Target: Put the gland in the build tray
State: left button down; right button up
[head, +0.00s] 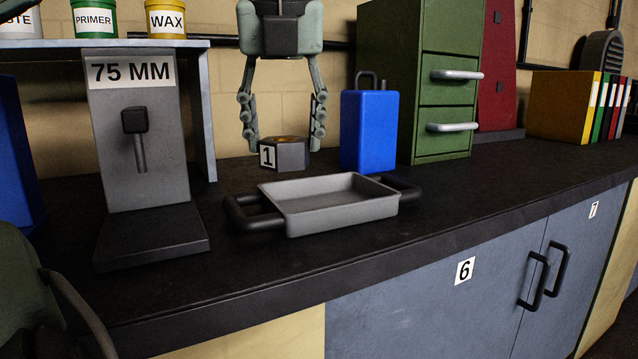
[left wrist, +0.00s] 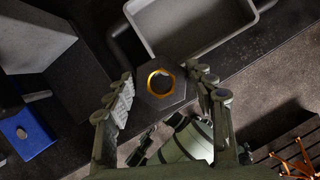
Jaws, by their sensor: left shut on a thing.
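The gland is a dark hexagonal block (head: 290,155) with a gold ring on top and a white label "1" on one side. My left gripper (head: 284,146) points down with its fingertips on either side of the block, shut on it. In the left wrist view the gland (left wrist: 160,100) sits between the fingertips of my left gripper (left wrist: 163,88), gold ring facing the camera. I cannot tell whether it touches the bench. The build tray (head: 343,213) is grey, shallow and empty, with black handles, in front of the gland. Its edge also shows in the left wrist view (left wrist: 200,57). My right gripper is not in view.
A blue block (head: 369,130) stands right of the gland, before a green drawer cabinet (head: 393,80). A grey "75 MM" stand (head: 140,160) is at the left, under a shelf with pots (head: 95,20). Binders (head: 565,105) stand far right. The bench right of the tray is clear.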

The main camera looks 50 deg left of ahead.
pick_arm(q)
jog(key=w+a+f, duration=0.1)
jog(key=w+f, duration=0.1)
jog(key=w, duration=0.1)
jog(key=w+a+f+p, duration=0.1)
jog(key=w+a+f, duration=0.1)
jog(key=w, duration=0.1)
jog(key=w+a+f, duration=0.1)
jog(key=w+f, duration=0.1)
jog(key=w, duration=0.1)
jog(key=shift+a, duration=0.4)
notch_tip(320, 180, down, 4)
jog(key=shift+r+p, duration=0.25)
jog(key=shift+p, duration=0.15)
jog(key=shift+f, duration=0.3)
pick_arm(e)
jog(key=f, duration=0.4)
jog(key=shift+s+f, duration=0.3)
pick_arm(q)
jog(key=shift+f, duration=0.1)
jog(key=c, duration=0.9)
grip_release()
jog(key=o, duration=0.3)
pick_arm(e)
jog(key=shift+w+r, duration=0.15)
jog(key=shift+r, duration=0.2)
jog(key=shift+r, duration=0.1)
